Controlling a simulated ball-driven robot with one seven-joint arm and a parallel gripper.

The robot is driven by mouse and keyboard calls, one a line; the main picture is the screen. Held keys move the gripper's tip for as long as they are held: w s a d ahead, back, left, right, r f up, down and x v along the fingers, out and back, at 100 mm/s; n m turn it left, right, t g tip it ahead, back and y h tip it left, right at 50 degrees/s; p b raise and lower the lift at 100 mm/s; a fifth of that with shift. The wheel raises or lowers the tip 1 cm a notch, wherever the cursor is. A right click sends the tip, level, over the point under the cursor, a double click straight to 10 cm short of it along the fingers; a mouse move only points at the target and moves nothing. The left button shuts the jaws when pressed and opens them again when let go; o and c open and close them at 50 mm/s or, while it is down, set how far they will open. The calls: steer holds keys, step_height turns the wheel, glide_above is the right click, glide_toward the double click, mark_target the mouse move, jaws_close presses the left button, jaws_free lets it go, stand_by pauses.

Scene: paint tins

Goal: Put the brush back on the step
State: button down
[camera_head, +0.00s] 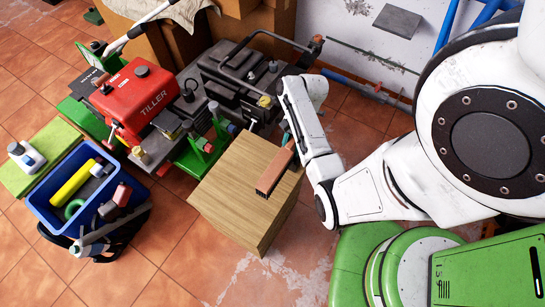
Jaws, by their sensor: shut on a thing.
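The brush (272,174) is a long reddish-brown bar with a dark edge. It shows over the right part of the top of the wooden step (232,168), a pale box with visible grain. I cannot tell whether the brush touches the step or hangs just above it. My gripper (287,138) is at the upper end of the brush, shut on it. My white forearm hides most of the gripper and covers the step's right edge.
A red tiller (135,95) and black machine parts (240,78) stand close behind the step. A blue crate (55,215) of bottles and a green mat (22,172) lie at left. Tiled floor (165,245) is clear in front.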

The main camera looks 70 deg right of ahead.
steer(key=w+f+b, duration=0.1)
steer(key=w+f, duration=0.1)
steer(key=f, duration=0.1)
steer(key=w+f, duration=0.3)
steer(key=shift+w+a+b, duration=0.2)
steer(key=shift+w+b, duration=0.1)
steer(key=shift+b, duration=0.1)
steer(key=shift+w+f+b, duration=0.15)
steer(key=shift+f+b, duration=0.35)
steer(key=shift+f, duration=1.2)
steer(key=shift+f, duration=0.15)
steer(key=c, duration=0.7)
jaws_free()
